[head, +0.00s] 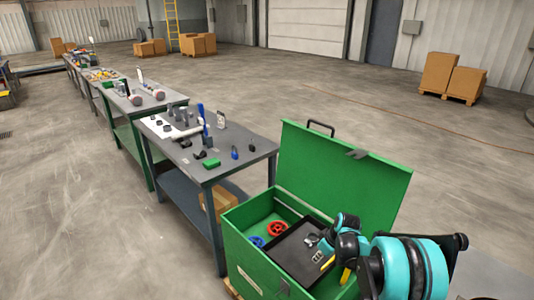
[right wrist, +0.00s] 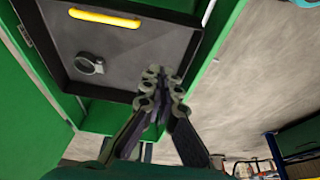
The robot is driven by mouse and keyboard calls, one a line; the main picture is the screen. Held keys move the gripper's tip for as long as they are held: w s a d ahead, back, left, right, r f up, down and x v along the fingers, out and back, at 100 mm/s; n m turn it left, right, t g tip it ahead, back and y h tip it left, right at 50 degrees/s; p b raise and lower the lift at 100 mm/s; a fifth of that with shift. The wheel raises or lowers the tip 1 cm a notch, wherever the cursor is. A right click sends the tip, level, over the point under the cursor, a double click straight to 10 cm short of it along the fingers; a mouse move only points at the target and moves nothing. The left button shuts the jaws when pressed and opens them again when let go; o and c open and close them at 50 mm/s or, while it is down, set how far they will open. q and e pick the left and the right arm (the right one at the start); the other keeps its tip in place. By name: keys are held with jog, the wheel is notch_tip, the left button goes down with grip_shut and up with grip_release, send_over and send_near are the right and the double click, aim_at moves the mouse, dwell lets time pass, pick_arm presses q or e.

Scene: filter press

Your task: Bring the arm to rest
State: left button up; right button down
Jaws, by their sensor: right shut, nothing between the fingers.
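My right arm comes in from the lower right of the head view, its teal and black links over the green chest. In the right wrist view my right gripper (right wrist: 163,76) is shut, its fingertips together and empty, over the edge of a dark tray (head: 284,256). In the tray, in the right wrist view, lie a grey ring-shaped clamp (right wrist: 88,64) and a yellow-handled item (right wrist: 105,18). Neither is touched by the fingers. In the head view my arm partly hides the tray's right side. My left gripper is not in view.
The green chest (head: 252,268) has its lid (head: 343,180) open; a red handwheel (head: 277,229) and a blue one (head: 257,241) lie inside. A grey workbench (head: 245,150) with small parts stands to the left. Cardboard boxes (head: 436,72) stand far back. Floor behind the lid is clear.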

jog(key=s+a+r+m+t+h, duration=0.1)
jog(key=s+a+r+m+t, duration=0.2)
jog(key=s+r, duration=1.1)
jog(key=s+a+r+m, duration=0.1)
jog(key=s+r+m, duration=0.1)
jog(key=s, duration=0.6)
jog(key=s+a+r+m+t+h, duration=0.1)
jog(key=s+a+r+m, duration=0.1)
jog(key=s, duration=0.6)
jog(key=shift+a, duration=0.3)
jog(key=shift+r, duration=0.1)
